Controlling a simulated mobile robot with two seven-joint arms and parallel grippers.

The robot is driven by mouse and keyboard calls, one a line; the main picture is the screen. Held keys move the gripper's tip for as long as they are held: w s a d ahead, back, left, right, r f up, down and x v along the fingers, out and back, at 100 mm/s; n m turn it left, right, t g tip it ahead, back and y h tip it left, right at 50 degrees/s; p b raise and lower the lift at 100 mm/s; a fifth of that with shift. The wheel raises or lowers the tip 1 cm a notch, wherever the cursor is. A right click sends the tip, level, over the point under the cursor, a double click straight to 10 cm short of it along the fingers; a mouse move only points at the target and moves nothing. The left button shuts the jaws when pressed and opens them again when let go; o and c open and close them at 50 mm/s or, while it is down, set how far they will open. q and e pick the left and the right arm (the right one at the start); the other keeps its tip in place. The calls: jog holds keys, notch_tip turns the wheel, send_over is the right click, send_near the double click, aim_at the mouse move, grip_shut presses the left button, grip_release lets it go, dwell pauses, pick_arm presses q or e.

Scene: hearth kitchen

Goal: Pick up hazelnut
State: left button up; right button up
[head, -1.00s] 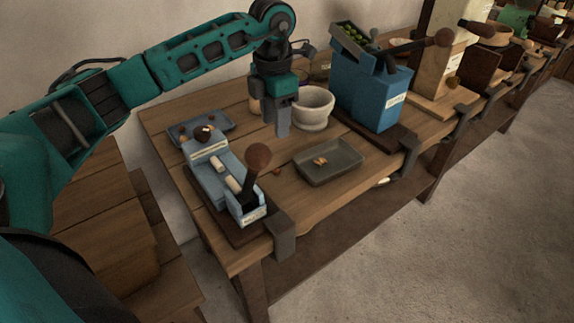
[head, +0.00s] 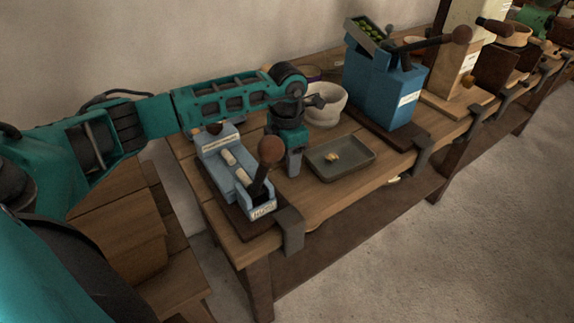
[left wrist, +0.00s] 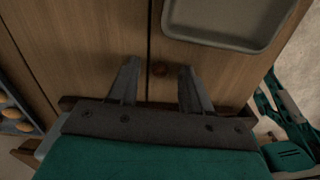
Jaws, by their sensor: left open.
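In the head view my left gripper (head: 294,170) points down at the bench, between the blue lever press and the grey tray. The nut cannot be made out there; the gripper appears to hide it.
The grey tray (head: 316,173) with small tan pieces lies close to the right of the gripper. The blue lever press (head: 224,176) with its brown-knobbed handle stands at left. A pale mortar (head: 325,108) and a taller blue machine (head: 384,92) stand behind.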

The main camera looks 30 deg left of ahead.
pick_arm(q)
jog(key=shift+c, duration=0.2)
grip_shut()
jog(key=shift+r, duration=0.1)
